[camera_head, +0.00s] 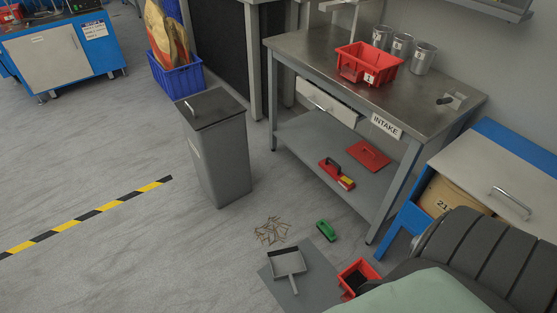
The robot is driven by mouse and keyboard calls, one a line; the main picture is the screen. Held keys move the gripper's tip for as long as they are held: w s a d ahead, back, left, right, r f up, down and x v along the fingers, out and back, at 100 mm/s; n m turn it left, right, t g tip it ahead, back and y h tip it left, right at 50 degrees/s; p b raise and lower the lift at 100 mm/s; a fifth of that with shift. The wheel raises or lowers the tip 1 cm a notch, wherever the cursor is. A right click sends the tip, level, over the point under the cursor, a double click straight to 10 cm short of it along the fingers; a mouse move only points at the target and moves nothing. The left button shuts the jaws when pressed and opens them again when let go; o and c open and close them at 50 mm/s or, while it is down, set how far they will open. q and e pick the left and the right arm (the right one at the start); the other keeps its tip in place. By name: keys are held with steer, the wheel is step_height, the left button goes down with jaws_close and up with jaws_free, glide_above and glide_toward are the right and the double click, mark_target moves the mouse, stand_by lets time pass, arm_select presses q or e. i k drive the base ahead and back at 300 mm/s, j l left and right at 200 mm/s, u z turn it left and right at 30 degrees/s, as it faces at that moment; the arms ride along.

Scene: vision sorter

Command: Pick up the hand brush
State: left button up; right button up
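A small green object (326,230), which looks like the hand brush, lies on the floor in front of the intake table. It is just right of a scatter of thin brown pieces (271,231). Its bristles cannot be made out at this size. A grey dustpan (289,264) lies on a dark grey mat (318,286) below it in the picture, apart from the brush. Neither of my grippers is in view.
The intake table (335,52) stands behind, with red tools on its lower shelf (310,145). A grey bin (218,150) stands left. A red box (375,268) and a dark ribbed shape (490,250) are at lower right. The floor at left is open.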

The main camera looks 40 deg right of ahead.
mark_target(324, 227)
steer(key=i+j+u, duration=0.2)
steer(key=i, duration=0.2)
steer(key=i+j+u, duration=0.25)
steer(key=i, duration=0.15)
steer(key=i+z, duration=0.55)
steer(key=z, duration=0.2)
steer(key=i+j+z, duration=0.2)
steer(key=z, duration=0.2)
steer(key=i+z, duration=0.15)
steer(key=z, duration=0.35)
steer(key=i+j+z, duration=0.1)
steer(key=z, duration=0.4)
steer(key=i+j+z, duration=0.2)
steer(key=z, duration=0.3)
steer(key=i+j+z, duration=0.1)
steer(key=z, duration=0.4)
steer(key=j+z, duration=0.35)
steer(key=z, duration=0.15)
steer(key=i, duration=0.05)
